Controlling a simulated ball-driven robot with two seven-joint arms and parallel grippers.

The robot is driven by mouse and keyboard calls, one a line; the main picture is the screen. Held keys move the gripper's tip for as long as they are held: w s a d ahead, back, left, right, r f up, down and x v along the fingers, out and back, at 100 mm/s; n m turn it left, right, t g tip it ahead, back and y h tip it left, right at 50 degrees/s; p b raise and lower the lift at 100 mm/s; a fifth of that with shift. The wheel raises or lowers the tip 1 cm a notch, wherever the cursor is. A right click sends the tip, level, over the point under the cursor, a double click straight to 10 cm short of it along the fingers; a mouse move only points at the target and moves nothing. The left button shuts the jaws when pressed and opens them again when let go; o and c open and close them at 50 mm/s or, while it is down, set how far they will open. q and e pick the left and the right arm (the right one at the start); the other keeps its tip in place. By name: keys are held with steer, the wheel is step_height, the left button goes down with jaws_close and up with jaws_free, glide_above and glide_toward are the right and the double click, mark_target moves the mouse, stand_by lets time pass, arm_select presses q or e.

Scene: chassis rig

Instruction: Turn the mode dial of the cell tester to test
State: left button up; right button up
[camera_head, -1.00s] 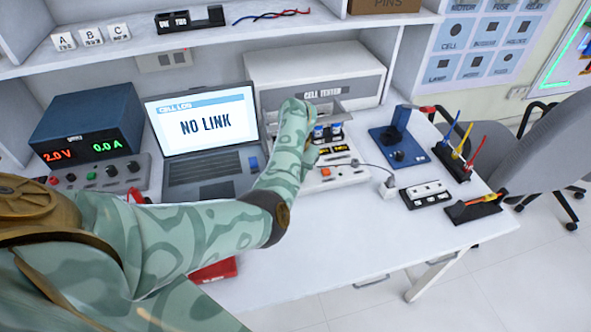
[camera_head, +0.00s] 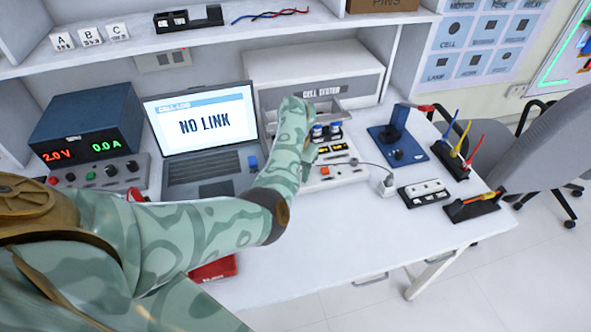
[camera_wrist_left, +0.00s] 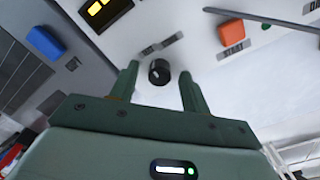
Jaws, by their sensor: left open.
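The cell tester (camera_head: 315,68) is a white box with a name label at the back of the bench. Its sloped front panel holds cells, yellow displays and an orange button (camera_head: 325,171). The mode dial (camera_wrist_left: 159,71) is a small round black knob with a light pointer mark in the left wrist view. My left gripper (camera_wrist_left: 159,76) is open, with one finger on each side of the dial; whether they touch it is not clear. In the head view my arm hides the dial and fingers. A small label beside the dial is unreadable. My right gripper is not in view.
An orange button (camera_wrist_left: 232,36) marked START sits right of the dial in the wrist view. A laptop (camera_head: 203,135) reading NO LINK and a power supply (camera_head: 88,120) stand left. A blue fixture (camera_head: 398,143) stands right. The front bench is mostly clear.

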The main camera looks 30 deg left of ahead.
arm_select(q)
step_height(320, 180, up, 16)
steer(key=p, duration=0.7)
steer(key=shift+d, duration=0.1)
